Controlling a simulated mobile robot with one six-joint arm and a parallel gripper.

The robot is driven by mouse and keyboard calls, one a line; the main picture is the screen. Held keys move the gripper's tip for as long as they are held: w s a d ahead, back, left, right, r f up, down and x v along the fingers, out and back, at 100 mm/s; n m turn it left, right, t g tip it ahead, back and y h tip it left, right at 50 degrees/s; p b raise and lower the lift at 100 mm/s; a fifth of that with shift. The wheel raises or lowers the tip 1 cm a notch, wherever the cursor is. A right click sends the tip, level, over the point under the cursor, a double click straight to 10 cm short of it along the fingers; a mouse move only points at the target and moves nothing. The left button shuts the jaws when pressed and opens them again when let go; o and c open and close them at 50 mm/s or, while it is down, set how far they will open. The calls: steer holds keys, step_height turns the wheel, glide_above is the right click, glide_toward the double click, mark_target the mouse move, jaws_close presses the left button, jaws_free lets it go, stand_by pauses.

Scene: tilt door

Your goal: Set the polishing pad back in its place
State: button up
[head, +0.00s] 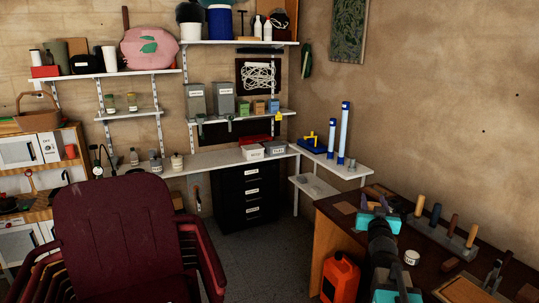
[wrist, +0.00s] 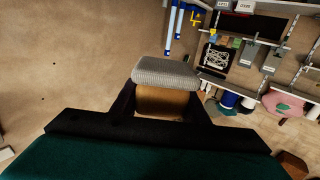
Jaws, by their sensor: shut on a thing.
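The polishing pad (wrist: 165,72) shows in the wrist view as a grey, textured pad on a tan wooden block (wrist: 162,101). My gripper (wrist: 160,98) is shut on it, with one dark finger at each side of the block. The grey face points away from the wrist. In the head view my gripper (head: 378,196) is over the dark workbench (head: 333,211) at the lower right. There the pad is too small and too covered by my arm to make out clearly.
On the bench stand a rack of wooden-handled tools (head: 444,235), a small white jar (head: 411,257) and several blocks. An orange canister (head: 341,278) stands at the bench's front. Stacked dark red chairs (head: 125,240) fill the lower left. A black drawer cabinet (head: 246,194) stands behind.

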steer(key=shift+m+h, duration=0.4)
steer(key=shift+h, duration=0.1)
steer(key=d, duration=0.1)
steer(key=d+f, duration=0.1)
steer(key=d, duration=0.1)
steer(key=s+d, duration=0.1)
steer(key=shift+d+f, duration=0.2)
steer(key=shift+f, duration=0.1)
steer(key=a+r+n+y, duration=0.1)
steer(key=a+r, duration=0.3)
steer(key=a, duration=0.7)
steer(key=w+a+r+n+y, duration=0.1)
steer(key=a+r+y, duration=0.3)
steer(key=a, duration=0.8)
steer(key=shift+w+a+r+n+t, duration=0.2)
steer(key=shift+w+n+t, duration=0.1)
steer(key=shift+n, duration=0.4)
steer(key=shift+d, duration=0.1)
